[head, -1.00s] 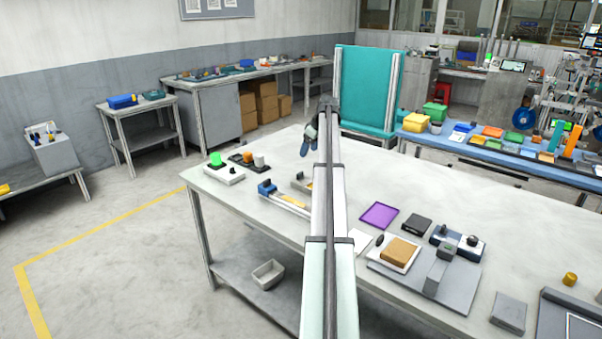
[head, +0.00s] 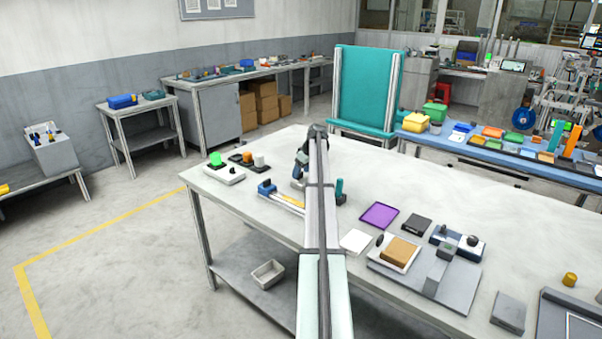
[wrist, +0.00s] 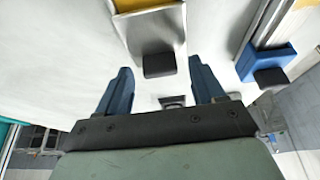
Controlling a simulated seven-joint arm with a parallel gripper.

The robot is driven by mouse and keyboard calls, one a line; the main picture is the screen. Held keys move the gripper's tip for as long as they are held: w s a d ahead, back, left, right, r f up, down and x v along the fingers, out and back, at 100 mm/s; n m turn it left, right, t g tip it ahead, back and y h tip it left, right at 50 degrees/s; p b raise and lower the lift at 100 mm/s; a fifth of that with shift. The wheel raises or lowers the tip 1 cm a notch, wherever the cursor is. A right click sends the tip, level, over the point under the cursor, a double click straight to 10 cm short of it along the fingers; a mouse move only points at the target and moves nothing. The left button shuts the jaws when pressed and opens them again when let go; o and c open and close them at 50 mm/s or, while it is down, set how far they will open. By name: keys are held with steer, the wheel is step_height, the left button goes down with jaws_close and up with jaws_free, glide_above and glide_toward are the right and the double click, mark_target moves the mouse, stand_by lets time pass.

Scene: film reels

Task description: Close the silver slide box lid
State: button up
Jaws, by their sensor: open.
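The silver slide box (wrist: 152,27) shows at the top of the wrist view, with a yellow strip visible inside its far part and a dark block-like knob (wrist: 158,65) at its near end. My gripper (wrist: 160,78) is open and empty. Its two blue fingers stand apart, and the knob appears between their tips in that view; I cannot tell the remaining gap or any contact. In the head view my gripper (head: 299,178) is low over the left part of the bench, and my arm and gripper hide most of the box.
A blue-ended long holder with a yellow strip (head: 283,200) lies just left of my gripper; its blue end (wrist: 265,62) is close by in the wrist view. A teal upright piece (head: 340,190) stands right of my arm. A purple tray (head: 379,215) lies farther right.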

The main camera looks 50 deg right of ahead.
steer(key=shift+w+f, duration=0.2)
steer(key=shift+f, duration=0.3)
steer(key=shift+c, duration=0.5)
jaws_close()
